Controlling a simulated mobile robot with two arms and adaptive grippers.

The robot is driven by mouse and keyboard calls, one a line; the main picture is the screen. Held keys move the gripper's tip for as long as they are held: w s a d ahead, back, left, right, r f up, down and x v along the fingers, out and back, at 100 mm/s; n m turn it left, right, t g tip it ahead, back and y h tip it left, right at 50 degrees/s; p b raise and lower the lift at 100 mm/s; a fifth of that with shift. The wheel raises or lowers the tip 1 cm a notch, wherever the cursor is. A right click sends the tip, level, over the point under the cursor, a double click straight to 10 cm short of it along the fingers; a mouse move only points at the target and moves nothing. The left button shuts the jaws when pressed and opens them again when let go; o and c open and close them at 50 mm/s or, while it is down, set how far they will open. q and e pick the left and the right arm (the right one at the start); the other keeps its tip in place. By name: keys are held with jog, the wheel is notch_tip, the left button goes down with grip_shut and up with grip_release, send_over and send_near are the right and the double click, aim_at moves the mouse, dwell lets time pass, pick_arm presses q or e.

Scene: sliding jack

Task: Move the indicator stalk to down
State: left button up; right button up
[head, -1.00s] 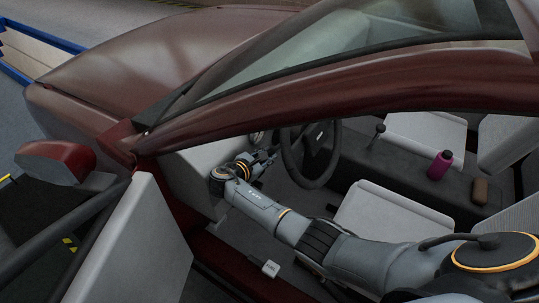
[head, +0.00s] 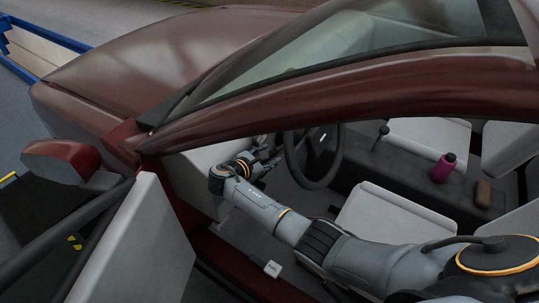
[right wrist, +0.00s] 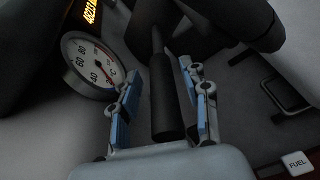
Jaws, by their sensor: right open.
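The indicator stalk (right wrist: 165,95) is a dark, slim rod with a thicker cylindrical end. In the right wrist view it lies lengthwise between the two blue-padded fingers of my right gripper (right wrist: 160,72). The fingers are open, one on each side, with gaps visible beside the stalk. In the head view my right gripper (head: 268,160) is inside the car, just left of the steering wheel (head: 317,155). The stalk cannot be made out there. My left gripper is not in view.
A round gauge (right wrist: 90,62) and a lit orange display (right wrist: 91,10) are close to the left finger. A white FUEL tag (right wrist: 297,163) is at lower right. The door (head: 125,240), windshield pillar (head: 330,105) and seat (head: 385,215) surround my arm. A pink bottle (head: 443,168) stands on the console.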

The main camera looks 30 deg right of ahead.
jog(key=v, duration=1.1)
